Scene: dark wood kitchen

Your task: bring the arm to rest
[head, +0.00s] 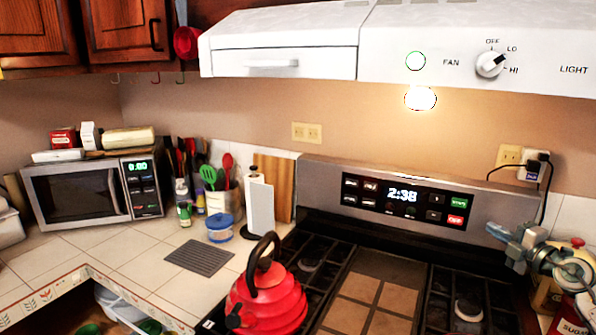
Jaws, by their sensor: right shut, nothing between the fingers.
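My right gripper (514,243) is at the right edge of the head view, with its grey-blue arm coming in from the right. It is shut and holds nothing. It hangs above the right side of the stove, in front of the right end of the control panel (330,186). It partly hides the jars behind it. My left gripper is not in view.
A red kettle (268,300) stands on the stove's left front. The white range hood (400,60) overhangs the stove. A microwave (95,190), utensil crock (222,200) and blue-lidded tub (220,230) stand on the tiled counter. Jars (548,295) crowd the right edge.

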